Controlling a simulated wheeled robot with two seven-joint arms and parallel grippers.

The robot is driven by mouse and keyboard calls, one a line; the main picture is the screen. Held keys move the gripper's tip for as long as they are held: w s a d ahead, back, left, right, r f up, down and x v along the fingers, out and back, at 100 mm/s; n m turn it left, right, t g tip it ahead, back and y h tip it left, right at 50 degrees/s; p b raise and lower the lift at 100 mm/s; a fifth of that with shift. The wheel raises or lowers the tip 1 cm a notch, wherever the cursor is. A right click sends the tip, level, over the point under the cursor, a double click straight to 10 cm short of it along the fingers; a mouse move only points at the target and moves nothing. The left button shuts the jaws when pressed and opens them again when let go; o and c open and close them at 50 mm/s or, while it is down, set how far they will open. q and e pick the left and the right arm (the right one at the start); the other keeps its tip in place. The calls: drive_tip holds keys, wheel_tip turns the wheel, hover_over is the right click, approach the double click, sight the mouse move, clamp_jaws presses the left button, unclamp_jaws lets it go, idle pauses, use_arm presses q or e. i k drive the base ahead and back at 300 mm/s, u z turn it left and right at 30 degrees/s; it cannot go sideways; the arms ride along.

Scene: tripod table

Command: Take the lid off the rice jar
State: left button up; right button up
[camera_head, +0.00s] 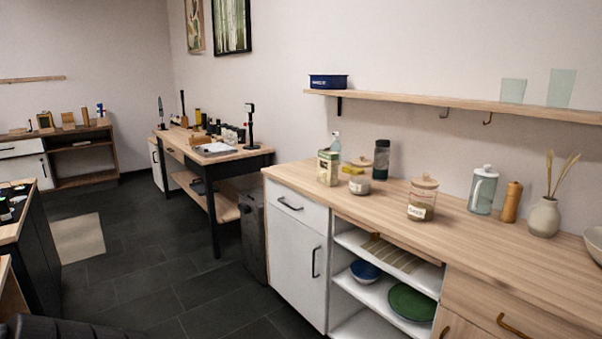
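Two clear glass jars with wooden lids stand on the wooden counter (460,220). The nearer jar (421,205) has a white label and some contents at the bottom. Its round lid (425,182) with a knob is on. The farther, smaller jar (360,182) stands to the left and also has its lid (361,162) on. The labels are too small to read surely, so I cannot tell which jar holds the rice. Neither of my grippers is in view.
A wall shelf (450,102) hangs above. The dark floor (170,285) left of the cabinet is open.

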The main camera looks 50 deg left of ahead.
sight(362, 161)
drive_tip(key=z, duration=1.3)
drive_tip(key=k, duration=0.1)
drive_tip(key=u, duration=2.6)
drive_tip(key=i, duration=0.35)
drive_tip(key=z, duration=0.3)
drive_tip(key=k, duration=1.15)
drive_tip(key=u, duration=0.7)
drive_tip(key=i, duration=0.85)
drive_tip(key=u, duration=0.5)
drive_tip(key=i, duration=1)
drive_tip(key=z, duration=1.1)
drive_tip(key=i, duration=0.55)
drive_tip(key=z, duration=0.6)
